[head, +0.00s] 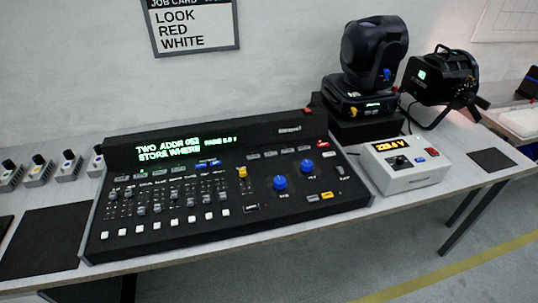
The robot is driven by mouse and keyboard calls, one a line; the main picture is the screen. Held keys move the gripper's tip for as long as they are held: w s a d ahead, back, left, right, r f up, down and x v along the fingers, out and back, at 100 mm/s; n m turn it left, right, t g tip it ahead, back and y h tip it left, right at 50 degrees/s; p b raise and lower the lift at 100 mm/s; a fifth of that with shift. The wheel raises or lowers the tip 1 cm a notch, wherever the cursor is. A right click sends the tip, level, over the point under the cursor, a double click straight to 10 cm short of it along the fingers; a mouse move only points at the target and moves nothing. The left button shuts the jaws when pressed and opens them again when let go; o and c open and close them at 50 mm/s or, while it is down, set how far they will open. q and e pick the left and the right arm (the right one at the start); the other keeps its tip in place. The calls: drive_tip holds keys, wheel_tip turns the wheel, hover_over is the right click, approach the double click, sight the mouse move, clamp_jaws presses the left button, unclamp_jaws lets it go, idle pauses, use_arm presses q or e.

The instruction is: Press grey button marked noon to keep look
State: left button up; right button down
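The black lighting console (262,177) lies on the bench in the middle of the head view. Its green display (182,147) appears to read "TWO ADDR 052", "FADE 5.0" and "STORE WHERE". Several small grey buttons (270,154) run in a row below the display and to its right. Their labels are too small to read, so I cannot tell which one is marked noon. White buttons line the front edge, with faders behind them. Two blue knobs (280,183) are at the right. Neither of my grippers is in view.
A job card (195,27) on the wall reads "LOOK RED WHITE". Small switch boxes (70,165) stand at left.

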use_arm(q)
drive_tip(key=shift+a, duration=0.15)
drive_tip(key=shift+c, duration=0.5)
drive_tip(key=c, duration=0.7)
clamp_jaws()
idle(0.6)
